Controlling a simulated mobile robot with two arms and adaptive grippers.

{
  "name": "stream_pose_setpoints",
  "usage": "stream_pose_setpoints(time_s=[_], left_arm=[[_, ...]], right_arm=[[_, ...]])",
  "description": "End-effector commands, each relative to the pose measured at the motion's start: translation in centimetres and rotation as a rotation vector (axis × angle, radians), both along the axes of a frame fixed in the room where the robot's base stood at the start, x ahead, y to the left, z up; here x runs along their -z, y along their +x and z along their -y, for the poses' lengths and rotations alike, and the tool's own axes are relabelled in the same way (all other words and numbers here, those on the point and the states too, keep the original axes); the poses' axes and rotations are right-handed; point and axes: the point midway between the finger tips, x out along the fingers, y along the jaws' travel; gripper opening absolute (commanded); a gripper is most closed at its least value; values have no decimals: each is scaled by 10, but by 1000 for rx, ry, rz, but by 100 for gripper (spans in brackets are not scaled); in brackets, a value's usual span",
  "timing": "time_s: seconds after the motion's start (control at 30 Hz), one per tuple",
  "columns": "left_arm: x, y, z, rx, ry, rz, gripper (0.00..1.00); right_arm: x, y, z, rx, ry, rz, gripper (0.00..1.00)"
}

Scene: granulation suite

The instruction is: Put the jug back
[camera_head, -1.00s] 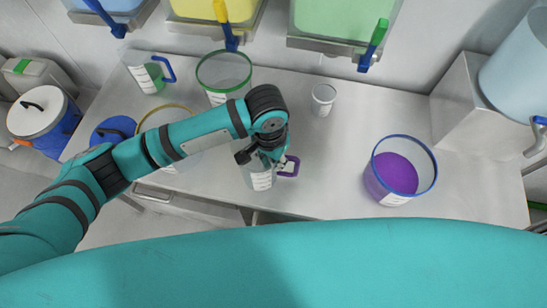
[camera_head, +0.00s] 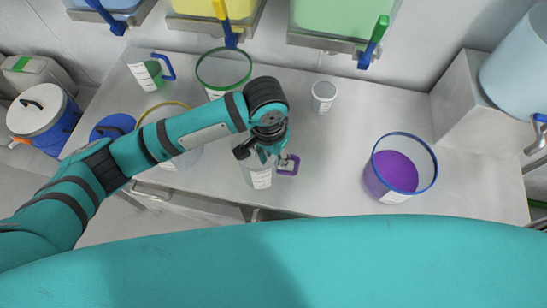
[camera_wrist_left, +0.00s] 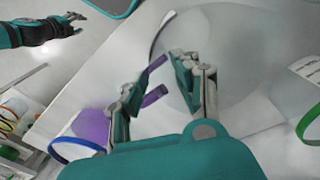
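The clear jug with a white label (camera_head: 261,178) and a purple handle (camera_head: 288,166) stands upright at the table's front middle. My left gripper (camera_head: 262,152) is at its upper part and hides much of it. In the left wrist view the gripper (camera_wrist_left: 157,90) has its fingers apart. The purple handle (camera_wrist_left: 156,96) shows between them, partly hidden by one finger, and the jug's large clear body (camera_wrist_left: 238,45) lies behind the other finger. My right gripper (camera_wrist_left: 77,20) shows small at the wrist view's top left, away from the jug; its fingers are unclear.
A blue-rimmed container of purple material (camera_head: 396,175) stands right on the steel table (camera_head: 330,165). A small white cup (camera_head: 323,96), a green-rimmed container (camera_head: 223,70) and a blue-handled jug (camera_head: 147,75) stand behind. Valved hoppers hang above. The table between jug and purple container is clear.

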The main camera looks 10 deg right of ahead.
Motion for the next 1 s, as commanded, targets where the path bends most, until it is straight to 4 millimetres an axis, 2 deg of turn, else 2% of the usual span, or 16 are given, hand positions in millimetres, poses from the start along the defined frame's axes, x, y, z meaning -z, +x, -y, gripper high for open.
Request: stream_pose_setpoints(time_s=[0.3,0.5,0.7,1.0], left_arm=[[-67,1,-3,2,-4,3,31],[-96,1,-5,1,-3,2,31],[-105,1,-6,1,0,0,31],[-105,1,-6,1,-1,-1,31]], right_arm=[[14,0,1,-1,-1,-1,40],[17,-1,3,-2,-4,-1,40],[18,-1,4,-3,-5,-2,40],[18,-1,4,-3,-5,-3,40]])
